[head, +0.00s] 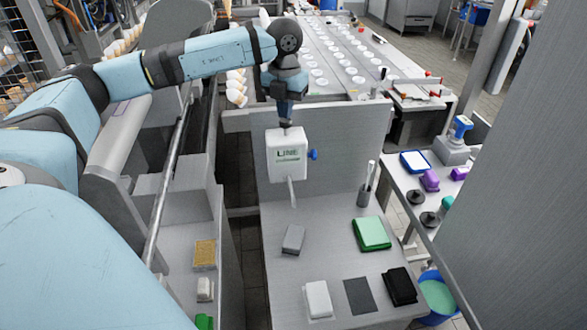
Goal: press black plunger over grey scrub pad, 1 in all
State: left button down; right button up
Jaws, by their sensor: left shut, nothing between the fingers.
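A white soap dispenser box (287,153) is fixed to the grey upright panel, with a blue knob (313,154) on its right side and a thin spout (292,193) hanging below. My left gripper (285,119) is shut, pointing down directly over the top of the dispenser. The black plunger (286,127) shows only as a small dark piece between the fingertips and the box; whether they touch I cannot tell. The grey scrub pad (293,239) lies on the steel counter below the spout. My right gripper is out of view.
The counter (320,230) also holds a green pad (371,233), a white pad (318,299), a dark grey sheet (360,296), a black pad (400,286) and a cup with a stick (364,196). A side table with purple items (430,180) stands at right.

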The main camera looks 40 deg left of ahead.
pick_arm(q)
jog(key=shift+f+b, duration=0.65)
jog(key=shift+f, duration=0.45)
jog(key=shift+r+p, duration=1.2)
jog(key=shift+r, duration=0.65)
notch_tip(320, 180, up, 6)
jog(key=p, duration=0.4)
